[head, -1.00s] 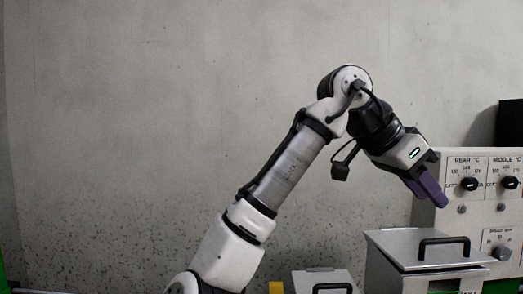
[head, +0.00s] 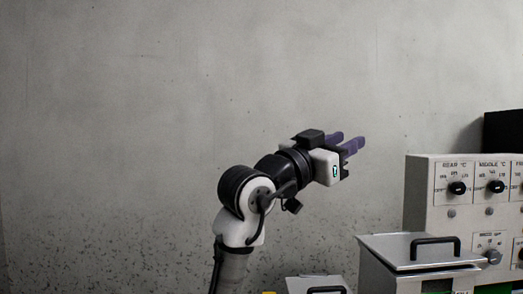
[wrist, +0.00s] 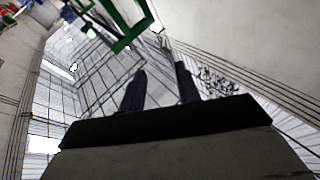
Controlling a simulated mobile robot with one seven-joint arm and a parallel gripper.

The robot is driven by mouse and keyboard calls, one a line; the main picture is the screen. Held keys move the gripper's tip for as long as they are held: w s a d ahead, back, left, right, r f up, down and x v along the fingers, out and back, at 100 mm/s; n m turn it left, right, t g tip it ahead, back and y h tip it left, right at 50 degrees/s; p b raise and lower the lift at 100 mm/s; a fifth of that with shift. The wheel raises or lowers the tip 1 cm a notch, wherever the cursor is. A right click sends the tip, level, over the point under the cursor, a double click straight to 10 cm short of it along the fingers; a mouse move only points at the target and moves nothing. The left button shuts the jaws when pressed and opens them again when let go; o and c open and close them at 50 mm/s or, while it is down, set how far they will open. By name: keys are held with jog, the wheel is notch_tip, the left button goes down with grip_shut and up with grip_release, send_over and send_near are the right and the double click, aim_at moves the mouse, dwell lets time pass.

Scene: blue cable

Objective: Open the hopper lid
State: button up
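A grey metal box stands at the lower right in the head view, with a flat lid (head: 395,247) lying closed on top and a black bar handle (head: 434,241) on it. A second, lower metal lid (head: 305,284) with a black handle shows at the bottom edge. I cannot tell for sure which is the hopper lid. My gripper (head: 350,141) is up and left of the larger lid, in free air, pointing right. Its two purple fingers are apart with nothing between them; they also show apart in the wrist view (wrist: 160,80).
A control panel (head: 430,205) with black knobs stands behind and right of the larger box. A black object (head: 503,132) is behind it. A bare concrete wall (head: 150,100) fills the back. A green frame (wrist: 125,25) shows in the wrist view. The air around my gripper is clear.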

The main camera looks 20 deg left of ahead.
jog(key=s+a+n+t+y, duration=0.2)
jog(key=s+a+t+y, duration=0.1)
jog(key=a, duration=0.3)
jog(key=s+a+n+t+y+b, duration=0.1)
jog(key=s+a+n+t+y, duration=0.2)
jog(key=a+t, duration=0.3)
jog(key=shift+s+a+f+n, duration=0.15)
jog(key=shift+s+a+n, duration=0.15)
jog(key=shift+a, duration=0.2)
